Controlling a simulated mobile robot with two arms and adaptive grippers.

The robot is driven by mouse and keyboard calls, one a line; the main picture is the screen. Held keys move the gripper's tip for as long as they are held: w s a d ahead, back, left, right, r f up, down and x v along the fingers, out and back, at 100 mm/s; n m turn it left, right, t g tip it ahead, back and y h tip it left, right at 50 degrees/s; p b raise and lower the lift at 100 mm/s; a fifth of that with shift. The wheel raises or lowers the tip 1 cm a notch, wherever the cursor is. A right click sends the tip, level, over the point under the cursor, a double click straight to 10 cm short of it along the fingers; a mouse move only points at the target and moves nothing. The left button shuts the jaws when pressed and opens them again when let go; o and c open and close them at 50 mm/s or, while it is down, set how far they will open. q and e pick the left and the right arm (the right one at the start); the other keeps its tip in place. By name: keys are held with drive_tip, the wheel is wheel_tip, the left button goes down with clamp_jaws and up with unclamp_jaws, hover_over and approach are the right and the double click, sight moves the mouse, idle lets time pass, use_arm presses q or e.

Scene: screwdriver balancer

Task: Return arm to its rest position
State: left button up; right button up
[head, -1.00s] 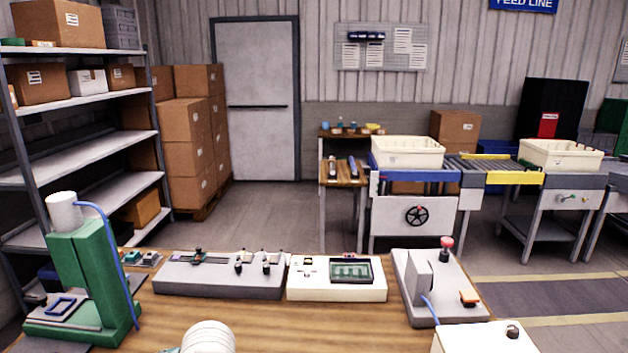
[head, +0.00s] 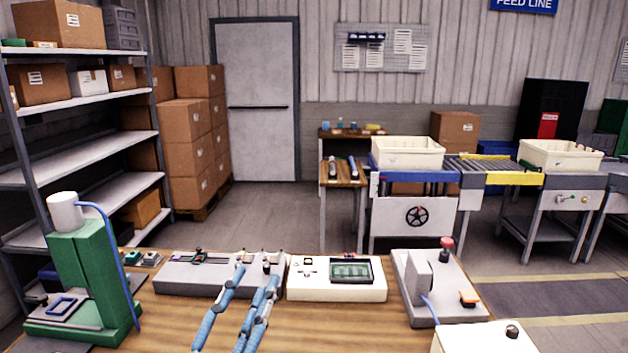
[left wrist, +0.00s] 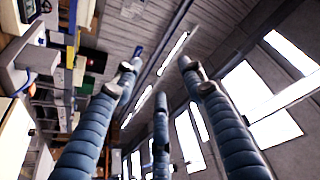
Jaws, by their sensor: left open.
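My left gripper (head: 254,290) shows at the bottom middle of the head view. Its blue ribbed fingers with dark joints point up and away, spread apart, with nothing between them. The fingers stand in front of the wooden workbench (head: 170,325) and overlap the right part of the long grey fixture (head: 190,274); I cannot tell whether they touch it. In the left wrist view the open fingers (left wrist: 160,80) reach up, with roof and bright windows behind them. My right gripper is not in view.
A green press (head: 90,275) stands at the bench's left. A cream box with a screen (head: 308,288) sits right of the fingers. A grey stand with a red button (head: 415,300) and a white box (head: 470,340) are at the right. Bare wood lies in front.

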use_arm(q)
drive_tip(key=a+f+n+g+y, duration=0.45)
drive_tip(key=a+f, duration=0.25)
drive_tip(key=f, duration=0.5)
drive_tip(key=s+a+f+n+g, duration=0.1)
drive_tip(key=s+f+g, duration=0.1)
drive_tip(key=s+f, duration=0.2)
drive_tip(key=s+a+f+n+g+y, duration=0.1)
drive_tip(key=s+a+f+g, duration=0.1)
drive_tip(key=f, duration=0.6)
drive_tip(key=s+a+f+n+g, duration=0.1)
drive_tip(key=s+f+g, duration=0.2)
drive_tip(key=s+f, duration=0.3)
drive_tip(key=shift+s+a+f+g+y, duration=0.15)
drive_tip(key=shift+s+f+g+y, duration=0.2)
drive_tip(key=shift+s, duration=0.1)
drive_tip(key=s+f+g, duration=0.5)
drive_tip(key=s+f, duration=0.1)
drive_tip(key=s, duration=0.6)
wheel_tip(320, 180, down, 28)
drive_tip(key=s+g+b, duration=0.1)
drive_tip(key=s, duration=0.2)
drive_tip(key=s+a+f+g+b, duration=0.1)
drive_tip(key=s+a+f, duration=0.1)
drive_tip(key=s+f, duration=1.4)
drive_tip(key=shift+s+a+f+g, duration=0.25)
drive_tip(key=shift+s+f+g, duration=0.05)
drive_tip(key=shift+f, duration=0.2)
